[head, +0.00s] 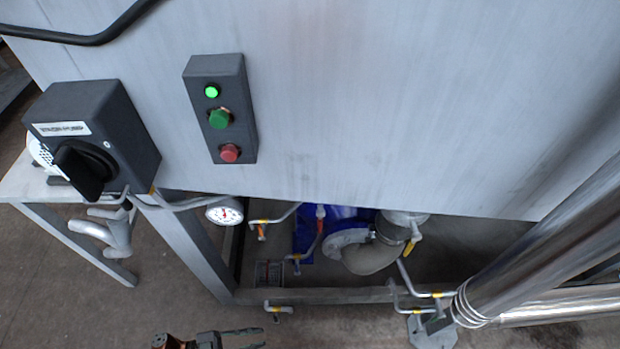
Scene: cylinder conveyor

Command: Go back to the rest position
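My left gripper (262,337) is at the bottom edge of the head view, partly cut off by the frame. Its two thin fingers point right with a small gap between them, and nothing shows between them. It is below and well apart from the control box (248,130) on the grey metal panel. The box has a lit green lamp (211,91), a green button (219,118) and a red button (229,153). My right gripper is not in view.
A dark rotary switch box (137,130) stands out at the left. Below the panel (400,100) are a pressure gauge (224,211), valve pipes and a pump (365,250). A shiny metal pipe (560,235) slants across the right. Bare floor (80,310) shows at lower left.

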